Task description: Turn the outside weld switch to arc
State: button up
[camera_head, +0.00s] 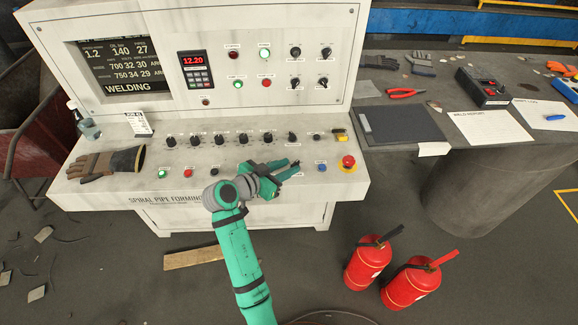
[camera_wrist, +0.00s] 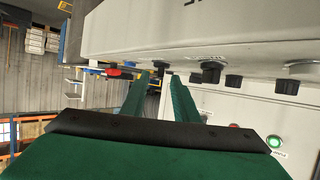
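My gripper (camera_head: 294,168) hangs over the right part of the grey control console (camera_head: 345,186), in front of a row of black rotary knobs. Its two green fingers stand apart with a gap between them in the wrist view (camera_wrist: 156,76), and nothing is held. The knob nearest the fingers in the head view is the one at the right of the row (camera_head: 292,138), just beyond the tips. Four more black knobs sit on the upright panel, one of them at its lower right (camera_head: 322,83). Labels are too small to read, so I cannot tell which knob is the outside weld switch.
A red emergency button (camera_head: 348,161) and a blue button (camera_head: 322,168) are right of my gripper. Work gloves (camera_head: 100,164) lie at the console's left. A dark table (camera_head: 440,85) with tools adjoins on the right. Two fire extinguishers (camera_head: 368,262) (camera_head: 411,283) stand on the floor.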

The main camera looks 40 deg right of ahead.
jog(key=v, duration=0.9)
jog(key=shift+s+a, duration=0.1)
